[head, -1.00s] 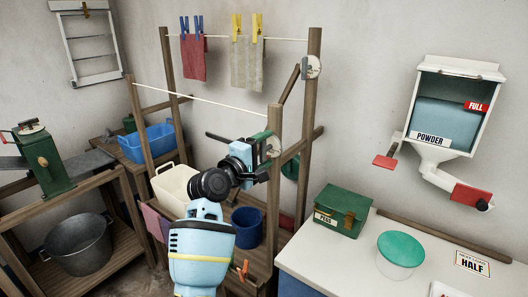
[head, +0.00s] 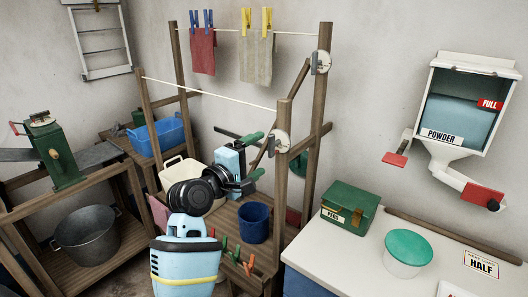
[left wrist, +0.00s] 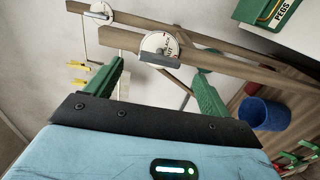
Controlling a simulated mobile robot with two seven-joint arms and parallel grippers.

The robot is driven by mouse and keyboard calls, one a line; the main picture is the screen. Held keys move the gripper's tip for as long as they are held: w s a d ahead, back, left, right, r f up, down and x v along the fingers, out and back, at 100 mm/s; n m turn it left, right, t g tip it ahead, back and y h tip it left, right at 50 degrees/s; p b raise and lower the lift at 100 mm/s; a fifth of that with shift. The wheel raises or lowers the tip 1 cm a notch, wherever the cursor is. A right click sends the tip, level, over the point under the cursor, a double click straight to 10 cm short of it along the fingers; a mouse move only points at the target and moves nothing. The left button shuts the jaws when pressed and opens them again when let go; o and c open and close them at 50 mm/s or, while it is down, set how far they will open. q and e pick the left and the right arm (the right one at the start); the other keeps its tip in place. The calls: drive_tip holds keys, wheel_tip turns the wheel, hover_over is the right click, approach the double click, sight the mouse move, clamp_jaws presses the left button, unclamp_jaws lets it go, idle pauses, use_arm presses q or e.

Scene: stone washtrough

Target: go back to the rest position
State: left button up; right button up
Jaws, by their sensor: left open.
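My left gripper (head: 254,156) is pale blue with green fingers. It is open and empty, raised in front of the wooden drying frame (head: 290,130). Its fingers point right in the head view, near a round white disc (head: 281,143) on the front post, apart from it as far as I can tell. In the left wrist view the two green fingers (left wrist: 158,78) are spread wide with nothing between them. My right gripper is in no view.
A blue bucket (head: 255,222) and a cream tub (head: 180,172) stand on the frame's lower shelf. Coloured pegs (head: 238,257) sit on its front edge. To the right, a white counter (head: 345,258) bears a green pegs box (head: 349,207) and a green-lidded tub (head: 408,250).

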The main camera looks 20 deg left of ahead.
use_arm(q)
drive_tip(key=shift+s+a, duration=0.15)
drive_tip(key=shift+s, duration=0.3)
drive_tip(key=s+a+f+m+g+y, duration=0.1)
drive_tip(key=s+f+m+g+y, duration=0.3)
drive_tip(key=f, duration=0.9)
drive_tip(key=s+a+f+m, duration=0.15)
drive_tip(key=s+f, duration=0.45)
drive_tip(key=f, duration=0.6)
drive_tip(key=s+d+f+m+g, duration=0.1)
drive_tip(key=s+f+m, duration=0.4)
drive_tip(key=s+f, duration=0.4)
drive_tip(key=s+d+f+m+g, duration=0.2)
drive_tip(key=s+f+m, duration=0.4)
drive_tip(key=s, duration=1)
wheel_tip(320, 180, down, 3)
drive_tip(key=shift+s+f, duration=0.2)
drive_tip(key=shift+s, duration=0.1)
